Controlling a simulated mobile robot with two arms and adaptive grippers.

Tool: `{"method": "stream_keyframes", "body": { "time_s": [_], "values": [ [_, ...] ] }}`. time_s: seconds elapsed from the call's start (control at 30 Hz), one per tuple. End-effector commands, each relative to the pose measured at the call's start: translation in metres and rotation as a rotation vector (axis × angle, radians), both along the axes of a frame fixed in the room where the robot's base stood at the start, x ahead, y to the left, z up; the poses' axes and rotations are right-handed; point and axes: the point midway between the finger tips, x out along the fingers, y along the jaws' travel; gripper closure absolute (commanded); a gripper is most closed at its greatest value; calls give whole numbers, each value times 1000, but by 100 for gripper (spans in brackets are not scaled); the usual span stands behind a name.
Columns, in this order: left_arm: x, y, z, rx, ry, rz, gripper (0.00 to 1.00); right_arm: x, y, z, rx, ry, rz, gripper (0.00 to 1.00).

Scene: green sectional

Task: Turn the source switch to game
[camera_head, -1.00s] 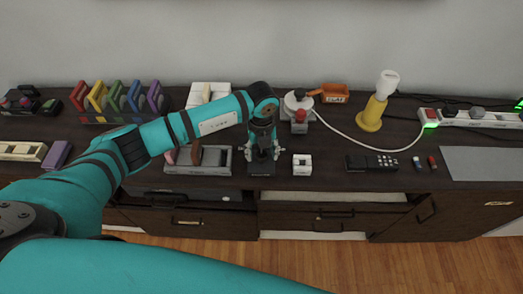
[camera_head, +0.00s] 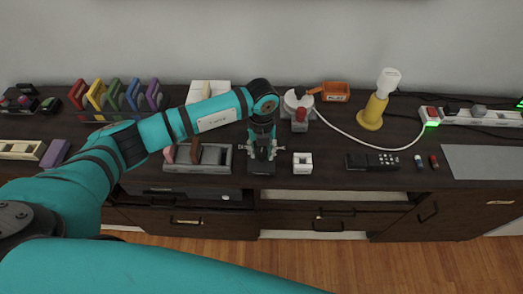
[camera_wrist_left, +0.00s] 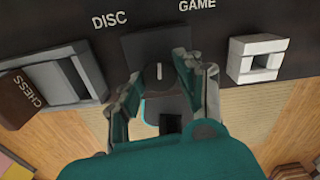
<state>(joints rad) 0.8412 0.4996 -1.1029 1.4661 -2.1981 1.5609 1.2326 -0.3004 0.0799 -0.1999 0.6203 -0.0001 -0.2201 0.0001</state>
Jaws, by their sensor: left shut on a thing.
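The source switch is a black box (camera_wrist_left: 150,45) with a dark knob (camera_wrist_left: 159,74) in the left wrist view. A short white mark on the knob points almost straight up, between the white words DISC (camera_wrist_left: 109,20) on the left and GAME (camera_wrist_left: 197,5) on the right. My left gripper (camera_wrist_left: 162,80) is shut on the knob, one finger on each side. In the head view my left gripper (camera_head: 262,150) is over the black switch box (camera_head: 262,169) at the counter's front, and hides most of it. My right gripper is not in view.
A grey slotted tray (camera_head: 178,167) stands close left of the switch, with a brown CHESS block (camera_wrist_left: 25,97) in it. A small white square block (camera_head: 302,163) stands close right.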

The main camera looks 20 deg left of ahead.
Motion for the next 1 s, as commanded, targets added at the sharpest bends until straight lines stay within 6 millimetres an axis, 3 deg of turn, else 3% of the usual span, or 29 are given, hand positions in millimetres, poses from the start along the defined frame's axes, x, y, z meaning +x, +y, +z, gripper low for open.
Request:
{"method": "stream_keyframes", "body": {
  "time_s": [0.6,1.0],
  "values": [
    [1,0,-2,0,-3,-495,97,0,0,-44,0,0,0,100],
    [1,1,0,1,-3,-656,97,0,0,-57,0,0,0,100]
  ]
}}
